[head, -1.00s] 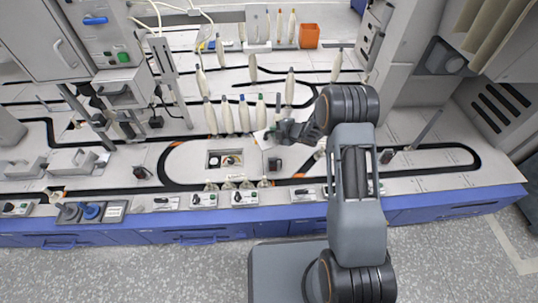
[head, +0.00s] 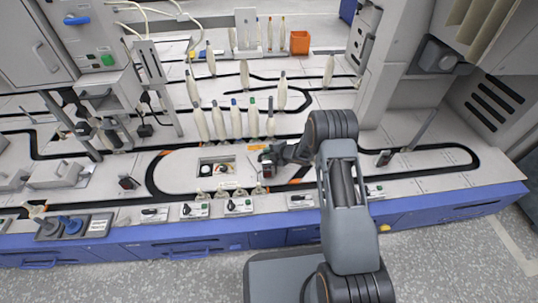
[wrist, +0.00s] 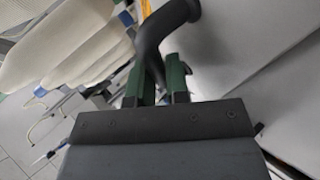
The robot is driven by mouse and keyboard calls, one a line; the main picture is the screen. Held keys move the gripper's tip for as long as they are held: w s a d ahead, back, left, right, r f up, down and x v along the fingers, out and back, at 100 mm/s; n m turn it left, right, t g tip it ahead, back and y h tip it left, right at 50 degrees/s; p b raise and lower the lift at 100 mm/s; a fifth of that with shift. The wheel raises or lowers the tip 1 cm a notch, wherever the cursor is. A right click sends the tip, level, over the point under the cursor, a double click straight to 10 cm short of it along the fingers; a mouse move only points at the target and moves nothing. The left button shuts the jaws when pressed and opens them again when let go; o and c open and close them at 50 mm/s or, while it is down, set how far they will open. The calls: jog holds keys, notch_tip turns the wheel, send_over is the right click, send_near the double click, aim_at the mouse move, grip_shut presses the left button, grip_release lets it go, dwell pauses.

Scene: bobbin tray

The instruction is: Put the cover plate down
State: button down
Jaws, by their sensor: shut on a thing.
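My gripper (head: 268,157) is over the white bench top, right of the square opening (head: 217,168). In the wrist view its two green fingers (wrist: 160,88) are shut on a curved black handle. The handle joins a flat grey surface that I take to be the cover plate (wrist: 240,45). In the head view the plate is hard to pick out from the pale bench, and my arm hides part of that area. I cannot tell whether the plate touches the bench. The opening is uncovered, with small round things inside.
A row of upright bobbins (head: 236,122) stands just behind the opening; pale bobbins (wrist: 70,45) show close at left in the wrist view. Small switch boxes (head: 239,207) line the front edge. An orange bin (head: 300,42) stands at the back.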

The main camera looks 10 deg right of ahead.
jog(key=shift+w+r, duration=0.1)
jog(key=c, duration=1.1)
grip_release()
jog(key=shift+f, duration=0.2)
jog(key=shift+r, duration=0.1)
